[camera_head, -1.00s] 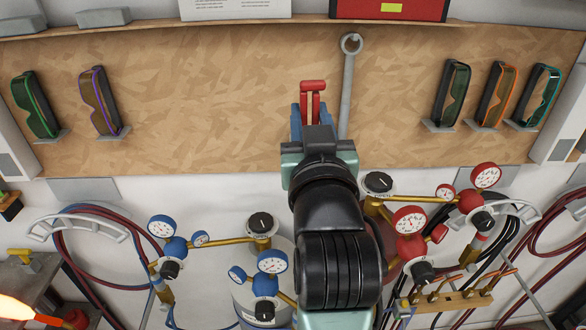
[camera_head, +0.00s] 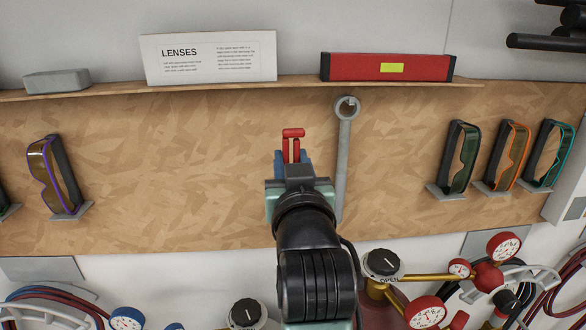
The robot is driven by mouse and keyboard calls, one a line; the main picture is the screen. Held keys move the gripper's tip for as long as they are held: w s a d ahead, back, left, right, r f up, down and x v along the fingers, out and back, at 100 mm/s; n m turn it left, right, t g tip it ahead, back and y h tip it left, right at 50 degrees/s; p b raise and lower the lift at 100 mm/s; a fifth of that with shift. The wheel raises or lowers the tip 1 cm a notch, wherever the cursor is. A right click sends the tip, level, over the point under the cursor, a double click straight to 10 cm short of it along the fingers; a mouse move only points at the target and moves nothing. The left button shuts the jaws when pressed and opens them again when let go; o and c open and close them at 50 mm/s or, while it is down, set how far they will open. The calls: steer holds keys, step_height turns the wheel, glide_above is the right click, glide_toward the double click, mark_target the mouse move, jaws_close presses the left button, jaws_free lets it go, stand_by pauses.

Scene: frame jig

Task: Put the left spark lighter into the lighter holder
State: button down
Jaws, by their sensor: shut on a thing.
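My gripper (camera_head: 292,165) is in front of the brown board, seen from behind, with its blue fingers pointing away from me. It is shut on a red-handled piece, which I take to be the left spark lighter (camera_head: 293,133). Two red bars and a red crosspiece of it show above the fingers; the rest is hidden by my gripper and wrist. I cannot make out the lighter holder or a second lighter in this view.
A grey wrench (camera_head: 343,165) hangs on the board (camera_head: 190,150) just right of my gripper. Goggles (camera_head: 461,158) hang at both sides. A shelf above bears a lenses sign (camera_head: 208,58) and a red box (camera_head: 388,67). Gauges (camera_head: 425,312) and hoses are below.

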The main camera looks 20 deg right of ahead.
steer(key=shift+f+x, duration=0.1)
steer(key=shift+x, duration=1.45)
steer(key=shift+f+x, duration=0.15)
steer(key=shift+x, duration=1.4)
